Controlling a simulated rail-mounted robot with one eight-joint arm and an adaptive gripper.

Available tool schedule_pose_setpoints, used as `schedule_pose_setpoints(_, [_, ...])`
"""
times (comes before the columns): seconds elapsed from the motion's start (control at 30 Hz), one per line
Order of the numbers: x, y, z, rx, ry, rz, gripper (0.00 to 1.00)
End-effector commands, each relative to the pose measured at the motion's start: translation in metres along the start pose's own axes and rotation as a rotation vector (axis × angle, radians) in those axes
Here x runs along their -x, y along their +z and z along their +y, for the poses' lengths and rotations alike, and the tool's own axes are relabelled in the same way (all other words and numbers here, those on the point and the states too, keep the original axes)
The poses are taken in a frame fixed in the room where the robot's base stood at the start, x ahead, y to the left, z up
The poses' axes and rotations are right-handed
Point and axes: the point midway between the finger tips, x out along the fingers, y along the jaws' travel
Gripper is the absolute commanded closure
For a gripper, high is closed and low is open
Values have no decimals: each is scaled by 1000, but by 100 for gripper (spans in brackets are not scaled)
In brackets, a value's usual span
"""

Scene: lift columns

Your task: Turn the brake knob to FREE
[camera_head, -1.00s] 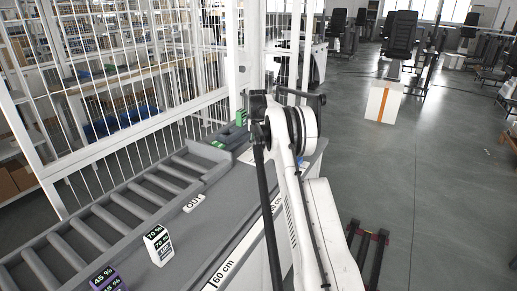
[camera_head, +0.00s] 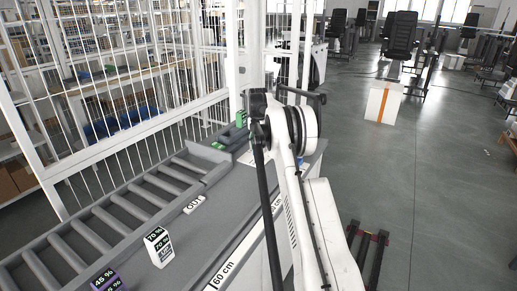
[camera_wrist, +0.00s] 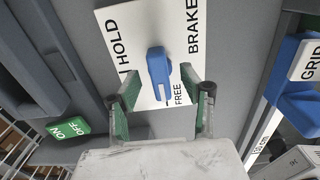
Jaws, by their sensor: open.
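The brake knob (camera_wrist: 158,68) is a blue lever-shaped handle on a white plate (camera_wrist: 126,22) in the wrist view. The plate reads HOLD on the left, BRAKE on the right and a small FREE beside the knob's lower end. The knob's long side runs nearly up and down in this view; its slotted lower end lies just left of FREE. My gripper (camera_wrist: 160,82) is open, with one green-padded finger on each side of the knob's lower part. A gap shows on both sides; depth contact cannot be told. In the head view my arm hides the knob and the gripper.
In the wrist view, a green ON/OFF switch (camera_wrist: 68,128) is at left and a blue part with a GRID-like label (camera_wrist: 306,60) at right. In the head view, a roller conveyor (camera_head: 110,215) and white mesh fence (camera_head: 130,80) stand left; open floor (camera_head: 430,170) lies right.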

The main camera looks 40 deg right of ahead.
Motion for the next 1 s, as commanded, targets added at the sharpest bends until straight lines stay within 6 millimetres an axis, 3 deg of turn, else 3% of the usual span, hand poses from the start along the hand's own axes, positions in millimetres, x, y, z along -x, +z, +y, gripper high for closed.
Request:
schedule_pose_setpoints(0.8, [72,0,0,0,0,0,59])
schedule_pose_setpoints(1.0, [78,0,0,0,0,0,59])
